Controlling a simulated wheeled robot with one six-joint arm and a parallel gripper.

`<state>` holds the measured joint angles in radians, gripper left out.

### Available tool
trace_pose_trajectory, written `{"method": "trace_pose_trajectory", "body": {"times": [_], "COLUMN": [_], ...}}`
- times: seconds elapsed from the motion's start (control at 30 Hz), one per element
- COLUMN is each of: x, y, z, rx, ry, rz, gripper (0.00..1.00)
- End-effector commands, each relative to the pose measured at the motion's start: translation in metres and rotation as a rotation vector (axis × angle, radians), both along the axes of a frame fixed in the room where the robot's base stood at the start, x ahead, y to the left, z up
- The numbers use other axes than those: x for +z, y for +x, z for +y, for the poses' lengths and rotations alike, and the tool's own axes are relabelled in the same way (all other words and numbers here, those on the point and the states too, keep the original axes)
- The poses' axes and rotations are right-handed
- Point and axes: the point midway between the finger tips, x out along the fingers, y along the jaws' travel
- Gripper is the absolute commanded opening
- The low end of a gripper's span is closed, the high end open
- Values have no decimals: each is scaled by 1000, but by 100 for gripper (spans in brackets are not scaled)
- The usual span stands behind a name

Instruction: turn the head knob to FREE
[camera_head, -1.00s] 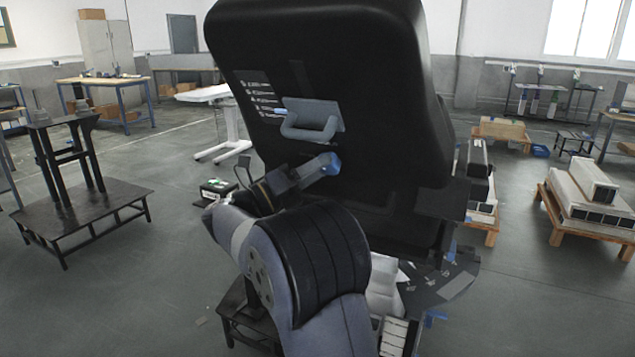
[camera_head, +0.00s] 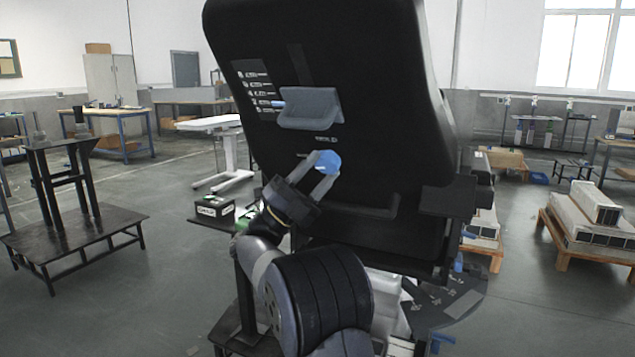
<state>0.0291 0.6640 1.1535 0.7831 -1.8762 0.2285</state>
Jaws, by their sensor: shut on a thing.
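A large black panel with rounded corners (camera_head: 390,90) stands tilted in the middle of the view. A round blue knob (camera_head: 329,162) sits on its face, below a grey handle (camera_head: 310,108). My gripper (camera_head: 324,165) reaches up from below left. Its two grey fingers are shut on the blue knob, one on each side. Part of the knob is hidden by the fingers. The small lettering near the knob is too small to read, so I cannot tell its setting.
Printed white lines (camera_head: 254,85) mark the panel's upper left. A small labelled box (camera_head: 214,209) stands on a dark shelf left of my arm. A black stand (camera_head: 75,225) is at the left. Pallets with long boxes (camera_head: 590,222) are at the right. Open floor lies between.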

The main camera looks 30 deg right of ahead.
Motion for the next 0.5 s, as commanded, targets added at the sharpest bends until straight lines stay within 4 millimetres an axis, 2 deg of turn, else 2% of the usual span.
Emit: {"method": "trace_pose_trajectory", "body": {"times": [0.5], "x": [0], "y": [0], "z": [-1], "rx": [-44], "ry": [-39], "rz": [50], "gripper": [22]}}
